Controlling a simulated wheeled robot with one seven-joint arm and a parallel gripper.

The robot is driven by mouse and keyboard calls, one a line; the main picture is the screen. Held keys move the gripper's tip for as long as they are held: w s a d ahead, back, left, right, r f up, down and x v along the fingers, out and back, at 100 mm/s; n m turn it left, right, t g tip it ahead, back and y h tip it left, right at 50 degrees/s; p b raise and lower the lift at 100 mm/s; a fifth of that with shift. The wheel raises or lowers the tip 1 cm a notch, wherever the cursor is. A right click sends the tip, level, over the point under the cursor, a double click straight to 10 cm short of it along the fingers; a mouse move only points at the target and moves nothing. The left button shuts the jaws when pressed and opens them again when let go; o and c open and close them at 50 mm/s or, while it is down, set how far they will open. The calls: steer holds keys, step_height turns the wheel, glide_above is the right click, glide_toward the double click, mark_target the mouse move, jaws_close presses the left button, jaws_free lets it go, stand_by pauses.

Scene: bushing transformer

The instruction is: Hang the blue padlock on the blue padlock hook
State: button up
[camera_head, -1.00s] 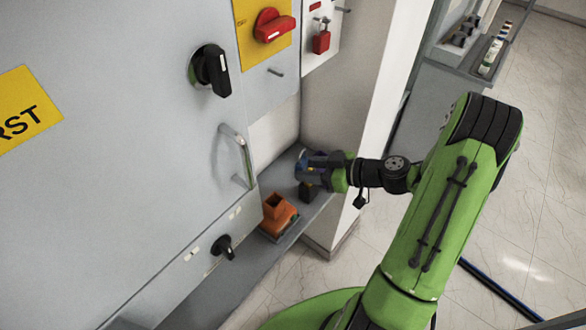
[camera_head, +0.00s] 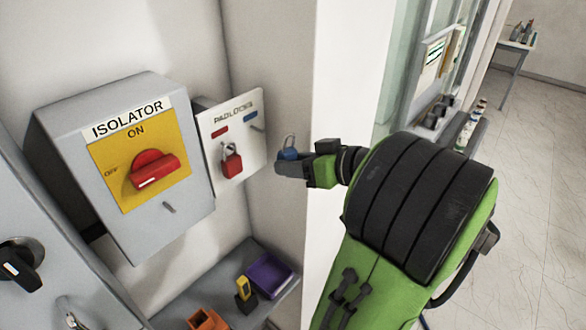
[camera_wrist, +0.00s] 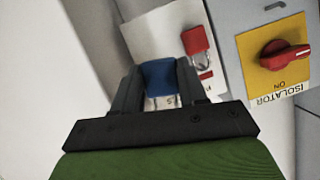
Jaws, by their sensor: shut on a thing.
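My gripper (camera_head: 281,164) is shut on the blue padlock (camera_head: 288,154), whose grey shackle points up in the head view. In the wrist view, the blue padlock (camera_wrist: 158,78) sits between the fingers of my gripper (camera_wrist: 159,90). The white padlock board (camera_head: 238,170) is left of my gripper. Its blue label (camera_head: 250,116) is at the upper right, with the blue padlock hook (camera_head: 257,128), a short grey peg, below it. The peg is empty. My gripper and the padlock are to the right of the peg and a little lower in the picture, apart from the board.
A red padlock (camera_head: 231,161) hangs on the board's left peg, under a red label. The isolator box (camera_head: 130,160) with its red switch is farther left. A white wall edge (camera_head: 345,80) stands just behind my gripper. A shelf below holds a purple bin (camera_head: 268,275).

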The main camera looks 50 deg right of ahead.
steer(key=shift+w+d+f+b, duration=0.15)
steer(key=shift+w+f+b, duration=0.2)
steer(key=shift+w, duration=0.35)
steer(key=shift+w+d+r, duration=0.1)
steer(key=shift+w+d, duration=0.05)
steer(key=shift+w, duration=0.45)
steer(key=shift+w+a+p, duration=0.2)
steer(key=shift+w+p, duration=0.1)
steer(key=shift+w, duration=0.25)
steer(key=shift+d+r+b+x, duration=0.15)
steer(key=shift+b+x, duration=0.05)
steer(key=shift+x, duration=1.15)
steer(key=shift+d+r+b+x, duration=0.15)
steer(key=shift+b+x, duration=0.05)
steer(key=shift+x, duration=1.15)
steer(key=shift+w+r, duration=0.1)
steer(key=shift+w, duration=0.05)
steer(key=o, duration=1.2)
